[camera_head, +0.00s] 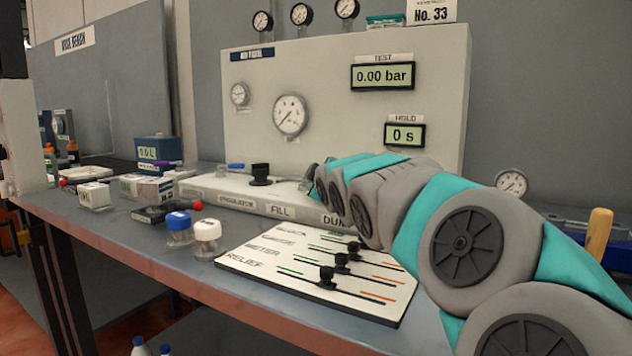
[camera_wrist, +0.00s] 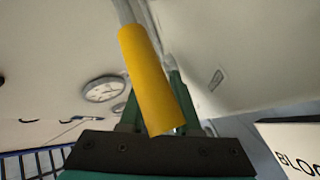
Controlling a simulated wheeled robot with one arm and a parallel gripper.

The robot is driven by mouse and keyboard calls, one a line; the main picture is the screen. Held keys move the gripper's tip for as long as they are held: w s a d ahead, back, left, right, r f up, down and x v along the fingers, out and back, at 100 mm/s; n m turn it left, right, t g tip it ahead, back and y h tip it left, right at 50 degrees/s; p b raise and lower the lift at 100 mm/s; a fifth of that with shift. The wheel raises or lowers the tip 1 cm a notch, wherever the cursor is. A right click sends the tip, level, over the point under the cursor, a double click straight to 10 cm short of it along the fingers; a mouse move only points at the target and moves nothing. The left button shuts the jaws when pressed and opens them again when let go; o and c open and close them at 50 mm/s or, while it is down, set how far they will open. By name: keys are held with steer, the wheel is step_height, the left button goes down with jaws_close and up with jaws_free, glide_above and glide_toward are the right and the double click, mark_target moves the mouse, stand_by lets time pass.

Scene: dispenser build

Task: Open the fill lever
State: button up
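The FILL label (camera_head: 280,211) shows on the front edge of the pale bench unit (camera_head: 240,202) in the head view. My gripper (camera_wrist: 153,92) has dark green fingers on either side of a yellow lever handle (camera_wrist: 150,75) in the wrist view. The handle hides the gap, so I cannot tell whether the fingers are closed on it. No label beside this handle is readable. In the head view my arm covers the area behind the FILL and DUMP labels, and the yellow handle does not show there.
A black knob (camera_head: 261,174) and a blue lever (camera_head: 236,165) stand left of my arm. The lever board (camera_head: 250,262) with several black sliders lies in front, below my arm. Two capped jars (camera_head: 207,240) stand beside it. The test display (camera_head: 382,76) reads 0.00 bar.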

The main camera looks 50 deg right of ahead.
steer(key=shift+b+v, duration=0.65)
steer(key=shift+v, duration=3.25)
